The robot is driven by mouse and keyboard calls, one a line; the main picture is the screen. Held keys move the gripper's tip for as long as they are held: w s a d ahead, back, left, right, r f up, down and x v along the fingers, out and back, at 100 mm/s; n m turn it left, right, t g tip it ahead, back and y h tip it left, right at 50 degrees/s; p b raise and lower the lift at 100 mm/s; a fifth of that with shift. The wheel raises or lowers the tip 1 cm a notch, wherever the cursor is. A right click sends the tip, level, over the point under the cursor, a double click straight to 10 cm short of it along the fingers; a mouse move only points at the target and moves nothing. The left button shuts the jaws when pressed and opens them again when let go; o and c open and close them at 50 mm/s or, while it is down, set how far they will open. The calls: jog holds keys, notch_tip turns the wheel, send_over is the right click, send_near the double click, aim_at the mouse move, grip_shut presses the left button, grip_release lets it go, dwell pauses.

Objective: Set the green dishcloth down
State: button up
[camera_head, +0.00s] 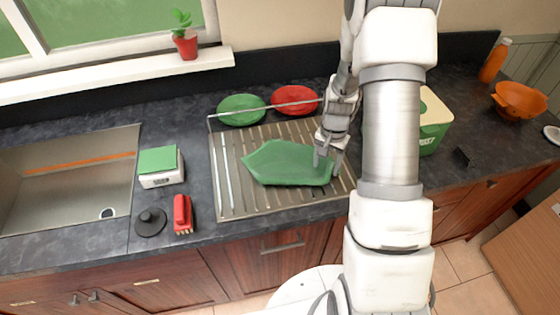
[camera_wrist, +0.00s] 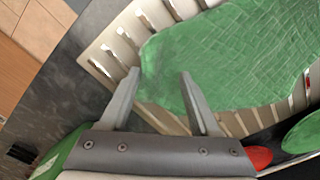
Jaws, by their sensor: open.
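The green dishcloth (camera_head: 285,162) lies spread over the slatted drying rack, with its right part under my gripper (camera_head: 326,160). In the wrist view the dishcloth (camera_wrist: 225,60) has a quilted texture and covers much of the rack. My gripper (camera_wrist: 158,88) is open, its two fingers apart at the edge of the cloth, with nothing visibly pinched between them. Whether the fingertips touch the cloth I cannot tell. The drying rack (camera_head: 227,205) sits on the dark counter beside the sink.
A green plate (camera_head: 241,109) and a red plate (camera_head: 295,99) stand behind the rack's rail. Right are a green-white box (camera_head: 434,122) and an orange bowl (camera_head: 520,101).

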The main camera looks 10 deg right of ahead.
jog(key=s+d+r+p, duration=0.1)
jog(key=r+p, duration=0.1)
jog(key=r, duration=0.3)
jog(key=s+d+r+p, duration=0.1)
jog(key=d+r+p, duration=0.1)
jog(key=r, duration=0.3)
jog(key=shift+d+p, duration=0.3)
jog(key=shift+p, duration=0.45)
jog(key=shift+s, duration=0.1)
